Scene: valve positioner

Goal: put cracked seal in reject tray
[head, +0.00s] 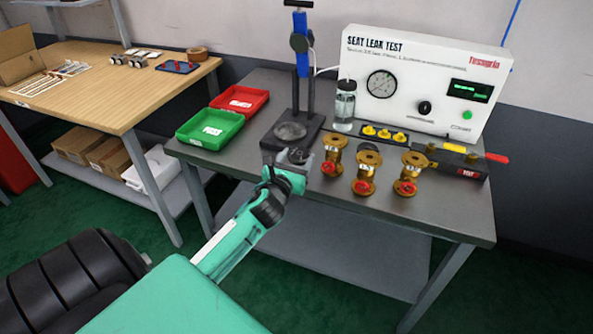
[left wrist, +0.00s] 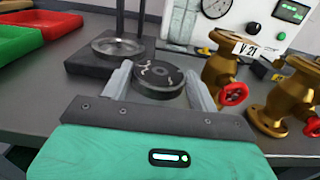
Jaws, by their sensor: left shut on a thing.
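My left gripper (head: 295,160) is shut on a dark round seal with pale crack-like marks on its top, held flat between the fingers. The seal (left wrist: 157,79) shows clearly in the left wrist view, just in front of the press base. The red tray (head: 240,99) lies at the back left of the grey table, with a white label inside. The green tray (head: 210,130) sits in front of it, also labelled; both look empty apart from the labels. The gripper is to the right of both trays. My right gripper is not in view.
A press stand with a blue column (head: 302,57) and dark base stands between the trays and the white leak tester (head: 422,80). Several brass valves (head: 367,172) stand right of the gripper. A clear bottle (head: 345,105) stands behind them. A wooden table (head: 120,90) is at left.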

